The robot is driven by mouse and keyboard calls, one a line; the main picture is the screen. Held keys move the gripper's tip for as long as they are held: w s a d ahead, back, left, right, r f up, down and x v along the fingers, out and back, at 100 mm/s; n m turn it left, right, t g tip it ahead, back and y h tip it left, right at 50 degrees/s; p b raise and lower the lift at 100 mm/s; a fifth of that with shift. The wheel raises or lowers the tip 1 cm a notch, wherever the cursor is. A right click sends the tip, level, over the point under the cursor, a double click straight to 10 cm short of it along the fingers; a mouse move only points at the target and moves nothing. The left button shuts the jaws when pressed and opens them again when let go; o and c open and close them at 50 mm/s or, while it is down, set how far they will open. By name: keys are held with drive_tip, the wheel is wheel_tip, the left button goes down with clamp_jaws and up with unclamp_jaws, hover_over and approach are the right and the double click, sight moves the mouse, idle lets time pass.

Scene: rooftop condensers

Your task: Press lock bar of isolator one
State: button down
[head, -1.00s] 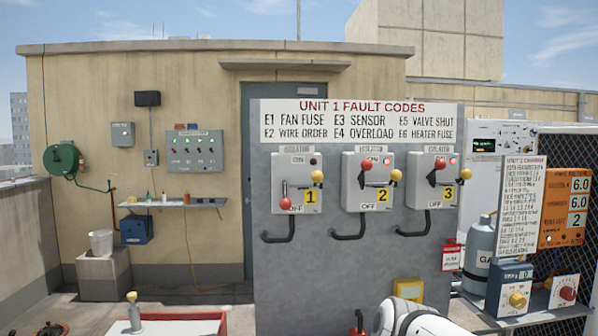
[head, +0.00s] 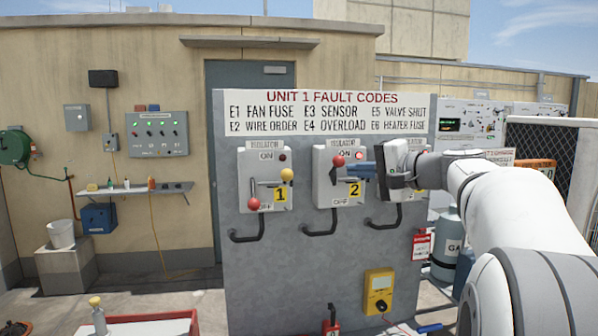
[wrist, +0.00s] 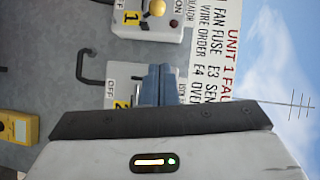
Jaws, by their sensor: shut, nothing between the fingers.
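Isolator one (head: 265,182) is a pale box with a yellow "1" label at the left of the grey panel. Its red-knobbed handle (head: 253,204) is down by OFF. A yellow ball (head: 287,174) on a short dark bar is at its right side. In the wrist view, turned sideways, isolator one (wrist: 144,27) and its yellow ball (wrist: 157,7) show at the top, partly cut off. My gripper (head: 354,171) is shut and empty, its blue fingers in front of isolator two's right side, right of isolator one. The fingers (wrist: 159,72) hide part of isolator two in the wrist view.
Isolator two (head: 326,182) has its red knob up by ON and a lit red lamp. Isolator three is mostly hidden behind my gripper. Curved conduits (head: 247,234) run below the boxes. A yellow meter (head: 378,285) is low on the panel. The space before isolator one looks clear.

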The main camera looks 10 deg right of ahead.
drive_tip(key=s+a+p+x, duration=0.1)
drive_tip(key=p+x, duration=0.3)
drive_tip(key=x, duration=0.9)
drive_tip(key=shift+s+a+f, duration=0.25)
drive_tip(key=shift+s+a, duration=0.1)
drive_tip(key=shift+a, duration=0.25)
